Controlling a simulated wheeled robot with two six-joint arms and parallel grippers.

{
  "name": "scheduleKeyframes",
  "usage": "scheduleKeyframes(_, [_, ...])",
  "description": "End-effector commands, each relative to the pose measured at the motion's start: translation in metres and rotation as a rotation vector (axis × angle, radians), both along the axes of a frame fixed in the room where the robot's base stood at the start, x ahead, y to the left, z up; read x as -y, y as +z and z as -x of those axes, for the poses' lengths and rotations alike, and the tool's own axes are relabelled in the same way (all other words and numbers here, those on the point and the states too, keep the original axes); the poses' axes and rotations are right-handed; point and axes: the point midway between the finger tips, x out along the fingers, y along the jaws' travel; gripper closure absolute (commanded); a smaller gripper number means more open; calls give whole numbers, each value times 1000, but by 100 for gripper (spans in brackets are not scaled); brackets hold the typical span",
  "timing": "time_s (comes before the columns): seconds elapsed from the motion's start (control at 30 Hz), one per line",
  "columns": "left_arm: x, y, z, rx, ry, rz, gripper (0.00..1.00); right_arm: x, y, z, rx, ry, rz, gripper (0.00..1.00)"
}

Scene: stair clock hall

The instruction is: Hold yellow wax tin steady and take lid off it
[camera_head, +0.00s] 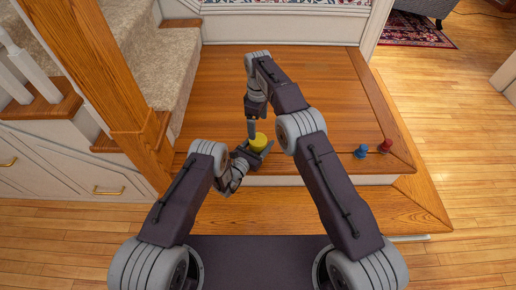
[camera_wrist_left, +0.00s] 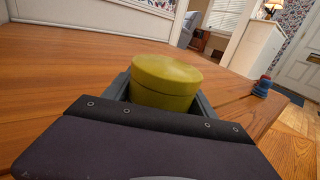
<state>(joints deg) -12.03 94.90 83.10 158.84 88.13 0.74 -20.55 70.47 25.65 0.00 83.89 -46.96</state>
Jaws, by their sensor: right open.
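The yellow wax tin (camera_head: 260,143) is a short round tin at the front of the wooden landing. In the left wrist view the tin (camera_wrist_left: 163,95) stands upright between my left fingers, and its lid (camera_wrist_left: 167,72) sits on top with a seam below it. My left gripper (camera_head: 254,151) is shut on the tin's lower body, one finger on each side. My right gripper (camera_head: 252,131) is open and points down close above the tin, slightly left in the head view. It does not show in the left wrist view, and its fingertips are small and hard to separate.
A blue knob-shaped object (camera_head: 361,151) and a red one (camera_head: 386,145) stand at the landing's right front. A wooden post (camera_head: 112,75) and carpeted stairs (camera_head: 153,62) are at left. The landing (camera_head: 320,80) is clear behind and right of my right arm.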

Motion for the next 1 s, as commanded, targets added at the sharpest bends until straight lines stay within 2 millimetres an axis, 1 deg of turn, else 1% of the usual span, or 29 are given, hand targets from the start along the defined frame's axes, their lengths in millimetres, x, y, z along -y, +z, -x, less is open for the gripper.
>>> scheduleKeyframes(0.03, [0,0,0,0,0,0,52,0,0,0,0,0,0,12])
scheduleKeyframes(0.07, [0,0,0,0,0,0,60,0,0,0,0,0,0,12])
scheduleKeyframes(0.1, [0,0,0,0,0,0,72,0,0,0,0,0,0,12])
scheduleKeyframes(0.17, [0,0,0,0,0,0,88,0,0,0,0,0,0,12])
scheduleKeyframes(0.2, [0,0,0,0,0,0,99,0,0,0,0,0,0,12])
scheduleKeyframes(0.3, [0,0,0,0,0,0,100,0,0,0,0,-6,0,12])
scheduleKeyframes(0.37, [0,0,0,0,0,0,100,0,0,0,0,-41,0,12])
scheduleKeyframes(0.47, [0,0,0,0,0,0,100,0,0,0,0,-211,0,12])
scheduleKeyframes(0.57, [0,0,0,0,0,0,100,0,0,0,0,-512,0,12])
scheduleKeyframes(0.6, [0,0,0,0,0,0,100,0,0,0,0,-652,0,12])
scheduleKeyframes(0.67, [0,0,0,0,0,0,100,0,0,0,0,-860,0,12])
scheduleKeyframes(0.7, [0,0,0,0,0,0,100,0,0,0,0,-1000,0,12])
scheduleKeyframes(0.77, [0,0,0,0,0,0,100,0,0,0,0,-1208,0,12])
scheduleKeyframes(0.8, [0,0,0,0,0,0,100,0,0,0,0,-1348,0,12])
scheduleKeyframes(0.97, [0,0,0,0,0,0,100,0,0,0,0,-1903,0,12])
scheduleKeyframes(1.0, [0,0,0,0,0,0,100,0,0,0,0,-2043,0,12])
